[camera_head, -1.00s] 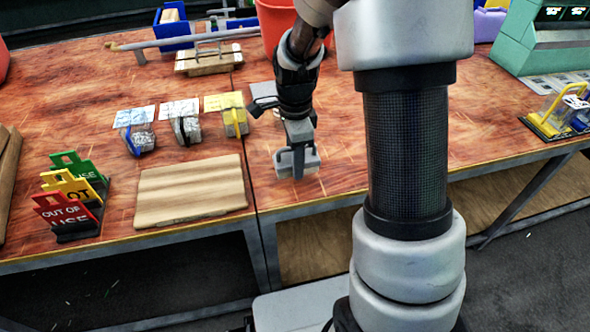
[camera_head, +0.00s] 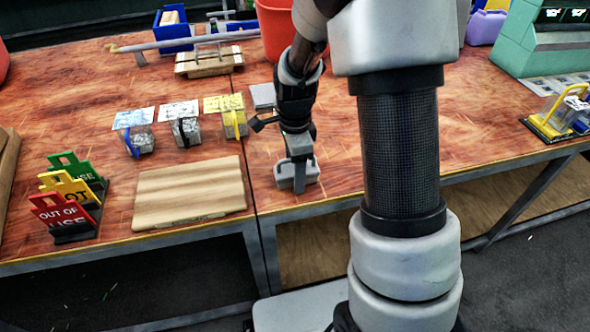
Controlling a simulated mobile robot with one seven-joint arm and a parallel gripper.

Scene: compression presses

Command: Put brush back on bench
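My gripper (camera_head: 299,178) points down over the front of the bench (camera_head: 340,150), just right of the seam between two tops. A grey block-shaped thing (camera_head: 284,177), which looks like the brush, is between its fingers. One finger stands in front of the block and the other is hidden behind it. The block is low, at or very near the bench top; I cannot tell whether it touches. Its underside and any bristles are not visible.
A wooden board (camera_head: 190,192) lies just left of the gripper. Out-of-use signs (camera_head: 60,215) stand at the front left, and several small tagged blocks (camera_head: 185,130) stand behind the board. A red bin (camera_head: 275,30) is at the back.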

